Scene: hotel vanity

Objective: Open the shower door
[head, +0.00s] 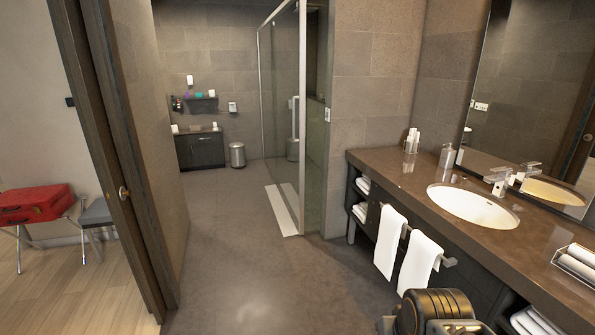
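The shower door (280,118) is a clear glass panel in a slim metal frame, standing in the middle distance beyond the vanity. A vertical bar handle (294,118) shows near its nearer edge. I cannot tell from here whether the door is fully closed. A pale strip (284,209) lies on the floor along the foot of the glass. My gripper is not in view; only a dark rounded part, probably of my arm, shows at the bottom edge, far from the door.
The grey floor (235,255) between me and the shower is clear. A vanity counter (415,185) with a sink (472,206) and hanging towels (389,242) runs along the right. A wooden door frame (125,170) stands at left. A bin (237,154) stands at the back.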

